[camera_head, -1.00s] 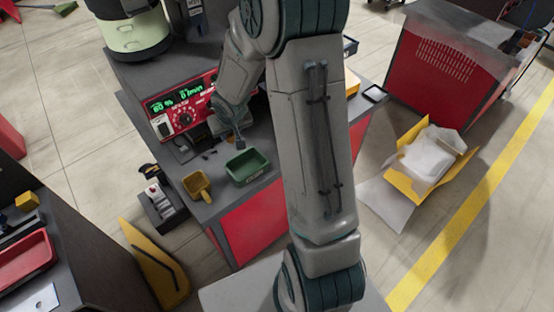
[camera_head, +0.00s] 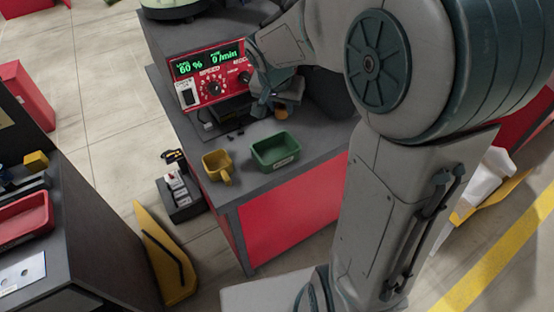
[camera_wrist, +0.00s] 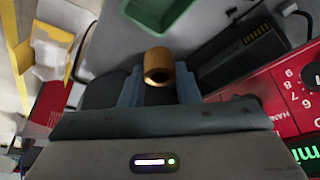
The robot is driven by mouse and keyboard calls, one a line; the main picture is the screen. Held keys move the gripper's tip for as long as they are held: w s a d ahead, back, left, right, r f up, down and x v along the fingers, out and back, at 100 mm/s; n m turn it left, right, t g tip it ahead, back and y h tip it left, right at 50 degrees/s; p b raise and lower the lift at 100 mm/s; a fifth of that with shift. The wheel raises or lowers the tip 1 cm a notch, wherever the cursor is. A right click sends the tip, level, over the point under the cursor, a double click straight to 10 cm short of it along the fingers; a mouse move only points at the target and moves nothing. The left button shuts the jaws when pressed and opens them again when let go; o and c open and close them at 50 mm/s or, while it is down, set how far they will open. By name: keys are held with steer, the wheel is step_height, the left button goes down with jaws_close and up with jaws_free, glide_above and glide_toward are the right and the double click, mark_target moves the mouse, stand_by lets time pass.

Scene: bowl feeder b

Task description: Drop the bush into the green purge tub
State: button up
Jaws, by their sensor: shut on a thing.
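The bush (camera_wrist: 158,66), a short copper-brown hollow cylinder, sits between the fingers of my gripper (camera_wrist: 160,88) in the wrist view. My gripper is shut on it. In the head view my gripper (camera_head: 272,100) is above the back of the bench, behind the green tub, and partly hidden by my wrist; an orange-brown bit at its tip seems to be the bush. The green purge tub (camera_head: 275,151) stands on the bench, looks empty, and has a pale label on its front. Its edge also shows at the top of the wrist view (camera_wrist: 165,15), apart from the bush.
A yellow scoop (camera_head: 217,166) stands left of the tub. A red control panel (camera_head: 212,75) rises behind the gripper. Small dark pieces (camera_head: 232,135) lie on the bench between panel and tub. A switch box (camera_head: 179,192) is beside the bench's left edge.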

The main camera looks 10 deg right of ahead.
step_height(320, 180, down, 6)
steer(key=b, duration=0.4)
steer(key=o, duration=1.1)
steer(key=shift+c, duration=0.2)
steer(key=shift+s, duration=0.1)
steer(key=p, duration=0.1)
glide_toward(280, 118)
steer(key=shift+s+a+r, duration=0.1)
steer(key=shift+a+r, duration=0.05)
steer(key=shift+r, duration=0.4)
